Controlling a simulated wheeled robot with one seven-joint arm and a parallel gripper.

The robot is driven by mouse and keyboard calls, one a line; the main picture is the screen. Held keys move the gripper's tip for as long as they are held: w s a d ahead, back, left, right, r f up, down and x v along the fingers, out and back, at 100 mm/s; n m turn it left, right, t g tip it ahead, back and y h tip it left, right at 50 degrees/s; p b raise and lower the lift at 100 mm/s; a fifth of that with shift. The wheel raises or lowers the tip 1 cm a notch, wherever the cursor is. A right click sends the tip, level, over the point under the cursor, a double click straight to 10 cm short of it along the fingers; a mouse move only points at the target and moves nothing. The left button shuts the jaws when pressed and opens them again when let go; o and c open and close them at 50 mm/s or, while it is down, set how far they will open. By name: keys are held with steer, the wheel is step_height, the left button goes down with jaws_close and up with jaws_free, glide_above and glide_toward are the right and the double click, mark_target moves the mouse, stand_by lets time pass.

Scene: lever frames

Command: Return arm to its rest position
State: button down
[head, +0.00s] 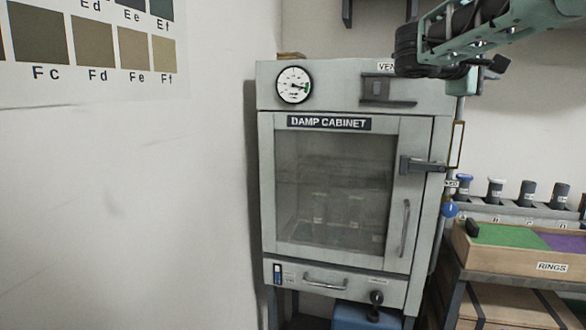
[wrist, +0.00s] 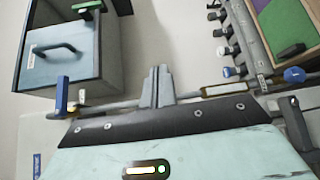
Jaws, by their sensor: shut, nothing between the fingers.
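My gripper (wrist: 156,85) shows in the wrist view with its two grey fingers together and nothing held between them. Part of my green arm (head: 520,30) enters the head view at the top right, above and to the right of the damp cabinet (head: 300,122). I cannot make out the fingers clearly there. The damp cabinet is pale grey, with its glass door (head: 335,190) closed.
A round dial (head: 293,85) and a sliding vent (head: 388,90) sit on the cabinet's top panel. A wooden rings tray (head: 500,262) and several capped tubes (head: 527,193) stand to the right.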

steer(key=s+a+f+n+g+y+p, duration=0.1)
steer(key=s+a+f+n+y+p, duration=0.1)
steer(key=s+a+f+y, duration=0.6)
steer(key=s+a+f+n+g+y+p, duration=0.1)
steer(key=s+a+f+y, duration=0.15)
steer(key=a+f, duration=0.65)
steer(key=s+a+f+g+y+p, duration=0.1)
steer(key=s+f, duration=0.3)
steer(key=s, duration=0.4)
steer(key=s+a+f+g+y+p, duration=0.1)
steer(key=s+a+f, duration=0.3)
steer(key=s, duration=0.5)
steer(key=s+a+f+m+g+y+p, duration=0.1)
steer(key=s+a+f+g+y, duration=0.1)
steer(key=s+f, duration=0.3)
steer(key=s+y, duration=0.1)
steer(key=s, duration=0.3)
steer(key=shift+s+a+f+g, duration=0.15)
steer(key=shift+s+a+g, duration=0.1)
steer(key=shift+a+g, duration=0.05)
steer(key=shift+y, duration=0.25)
